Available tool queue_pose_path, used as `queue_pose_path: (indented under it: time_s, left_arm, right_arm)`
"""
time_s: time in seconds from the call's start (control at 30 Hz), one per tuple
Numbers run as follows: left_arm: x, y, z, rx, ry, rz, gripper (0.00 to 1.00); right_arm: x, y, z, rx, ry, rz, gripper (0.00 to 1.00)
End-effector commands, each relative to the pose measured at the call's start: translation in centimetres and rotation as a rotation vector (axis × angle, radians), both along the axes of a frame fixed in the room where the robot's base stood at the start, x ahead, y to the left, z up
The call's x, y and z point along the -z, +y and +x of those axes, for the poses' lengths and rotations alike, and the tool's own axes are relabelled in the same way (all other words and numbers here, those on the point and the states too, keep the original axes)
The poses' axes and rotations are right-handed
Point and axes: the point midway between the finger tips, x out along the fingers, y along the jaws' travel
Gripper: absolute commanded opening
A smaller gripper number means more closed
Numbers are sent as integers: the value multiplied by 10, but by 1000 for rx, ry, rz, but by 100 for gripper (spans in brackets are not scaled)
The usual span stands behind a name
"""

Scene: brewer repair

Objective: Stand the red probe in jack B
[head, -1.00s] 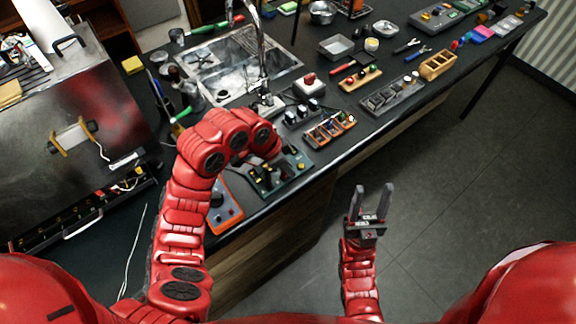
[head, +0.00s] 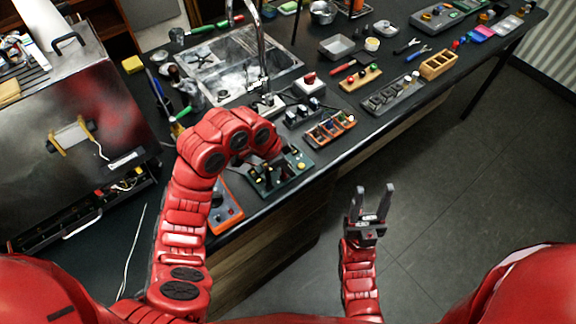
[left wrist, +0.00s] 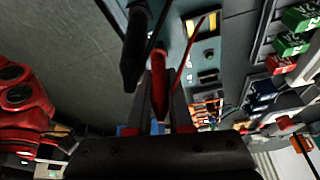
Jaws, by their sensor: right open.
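In the left wrist view the red probe (left wrist: 159,84) lies between the two dark fingers of my left gripper (left wrist: 161,100), which appear closed on it. A black probe (left wrist: 135,48) stands close beside it. In the head view my left gripper is over the dark green jack board (head: 291,180), mostly hidden behind my own red arm. I cannot tell which jack is B, and the probe's tip against the board is not clear. My right gripper (head: 371,205) is open and empty, over the floor away from the counter.
An orange-edged meter (head: 226,209) sits left of the board at the counter edge. A sink (head: 235,68) is behind. The floor at right is clear.

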Motion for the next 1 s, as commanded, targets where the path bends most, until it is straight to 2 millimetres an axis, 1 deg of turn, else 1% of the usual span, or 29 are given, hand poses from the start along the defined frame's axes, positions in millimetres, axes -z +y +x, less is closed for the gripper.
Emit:
queue_pose_path:
  time_s: [0.03, 0.17, 0.2, 0.47, 0.57, 0.67, 0.77, 1.0]
  left_arm:
    - [0, 0, 0, 0, 0, 0, 27]
    - [0, 0, 0, 0, 0, 0, 51]
    - [0, 0, 0, 0, 0, -1, 53]
    - [-1, 0, 0, 0, 0, -1, 53]
    - [-7, 2, 0, -2, -2, 0, 53]
    - [-21, 8, -1, -2, -5, 1, 53]
    - [-42, 16, -3, -4, -7, 2, 53]
    - [-102, 39, -12, -5, -7, 1, 53]
  right_arm:
    - [0, 0, 0, 0, 0, 0, 50]
    - [0, 0, 0, 0, 0, 0, 50]
    - [0, 0, 0, 0, 0, 0, 50]
    - [0, 0, 0, 0, 0, 0, 50]
    - [-2, 0, 0, 0, 0, 0, 50]
    - [-6, 0, 0, 0, 0, 0, 50]
    - [-11, 0, 0, 0, 0, 0, 50]
    - [-16, 0, 0, 0, 0, 0, 50]
